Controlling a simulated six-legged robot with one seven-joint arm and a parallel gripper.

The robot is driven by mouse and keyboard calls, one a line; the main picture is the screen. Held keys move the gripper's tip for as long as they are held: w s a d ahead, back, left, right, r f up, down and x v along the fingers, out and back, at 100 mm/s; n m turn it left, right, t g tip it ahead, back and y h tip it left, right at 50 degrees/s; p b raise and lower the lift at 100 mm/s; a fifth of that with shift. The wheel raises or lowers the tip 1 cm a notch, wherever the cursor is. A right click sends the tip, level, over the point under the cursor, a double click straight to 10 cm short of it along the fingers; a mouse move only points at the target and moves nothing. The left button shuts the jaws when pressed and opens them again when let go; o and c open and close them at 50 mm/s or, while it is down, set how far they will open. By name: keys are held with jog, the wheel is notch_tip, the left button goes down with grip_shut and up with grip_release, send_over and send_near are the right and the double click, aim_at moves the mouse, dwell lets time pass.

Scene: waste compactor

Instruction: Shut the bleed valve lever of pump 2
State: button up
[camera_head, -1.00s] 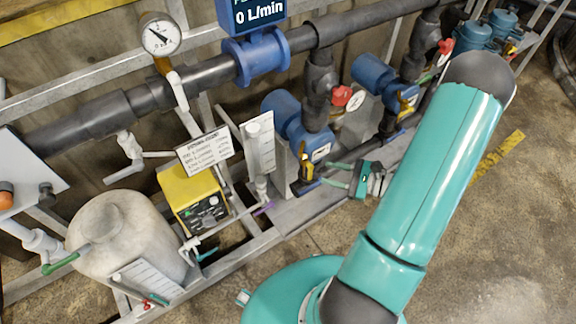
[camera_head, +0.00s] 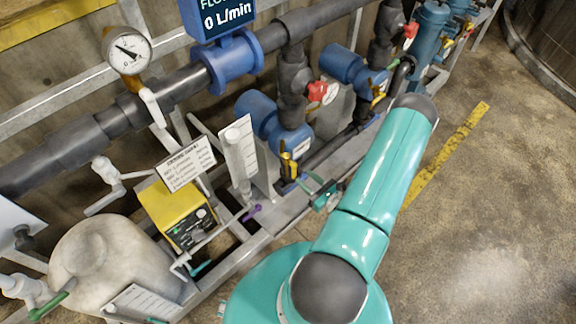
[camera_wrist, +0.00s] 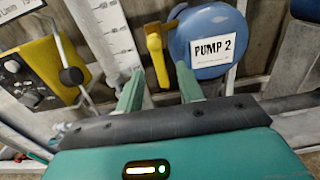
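The blue pump marked PUMP 2 (camera_wrist: 208,35) is in the upper part of the wrist view; it also shows in the head view (camera_head: 256,112). A yellow lever (camera_wrist: 158,58) hangs down at the pump's left side from a small brass-coloured valve. In the head view the yellow lever (camera_head: 288,167) stands low in front of the pump. My gripper (camera_wrist: 160,70) is open, its two green fingers apart. In the wrist view the lever's lower end appears between the fingertips; I cannot tell whether they touch it. In the head view my gripper (camera_head: 302,184) is close beside the lever.
A clear flow gauge (camera_head: 240,150) and a yellow control box (camera_head: 178,212) stand left of the lever. A purple handle (camera_head: 251,211) is low beside the gauge. A red valve knob (camera_head: 317,91) is above. Open floor (camera_head: 480,220) lies right.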

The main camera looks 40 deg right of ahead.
aim_at(295, 170)
jog(key=w, duration=0.8)
jog(key=shift+w+a, duration=0.2)
grip_shut()
